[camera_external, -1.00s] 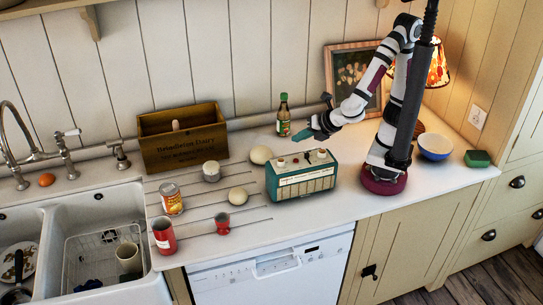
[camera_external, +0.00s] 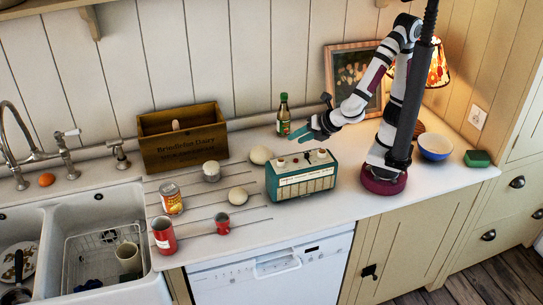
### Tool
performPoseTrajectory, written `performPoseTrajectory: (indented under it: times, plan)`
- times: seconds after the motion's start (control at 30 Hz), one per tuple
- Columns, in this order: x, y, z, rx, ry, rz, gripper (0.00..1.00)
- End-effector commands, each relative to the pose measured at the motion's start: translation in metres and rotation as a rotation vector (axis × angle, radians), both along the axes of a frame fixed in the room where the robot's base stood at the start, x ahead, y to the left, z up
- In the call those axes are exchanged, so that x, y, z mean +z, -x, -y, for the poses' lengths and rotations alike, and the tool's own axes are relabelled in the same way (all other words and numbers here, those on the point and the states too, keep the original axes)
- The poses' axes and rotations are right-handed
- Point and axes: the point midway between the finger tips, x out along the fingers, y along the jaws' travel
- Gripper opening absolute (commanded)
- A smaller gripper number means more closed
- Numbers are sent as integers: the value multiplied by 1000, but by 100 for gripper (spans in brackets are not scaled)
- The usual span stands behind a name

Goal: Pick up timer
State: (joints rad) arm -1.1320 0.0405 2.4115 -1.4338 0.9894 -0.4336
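I cannot make out for certain which thing is the timer. A small, round, pale item with a grey top (camera_external: 211,171) on the ribbed drainer left of the radio may be it. My gripper (camera_external: 293,136) is above the counter behind the teal radio, pointing left, beside the green bottle. Its teal fingers look spread apart, with nothing visible between them. It is well to the right of the pale item.
The teal radio (camera_external: 301,175) stands in front of my gripper. The green bottle (camera_external: 283,116) is close to the fingertips. Two pale round things (camera_external: 261,155) (camera_external: 238,196), a can (camera_external: 171,199), red cups (camera_external: 164,237) and a wooden box (camera_external: 182,139) stand leftward. A blue bowl (camera_external: 435,146) is right.

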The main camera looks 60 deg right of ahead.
Motion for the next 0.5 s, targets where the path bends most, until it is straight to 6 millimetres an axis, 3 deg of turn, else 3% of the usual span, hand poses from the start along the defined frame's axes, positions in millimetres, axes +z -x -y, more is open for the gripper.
performPoseTrajectory:
  times: [0.03,0.3,0.5]
  plan:
    - [0,0,0,0,0,0,49]
    - [0,0,0,0,0,0,97]
    - [0,0,0,0,0,0,100]
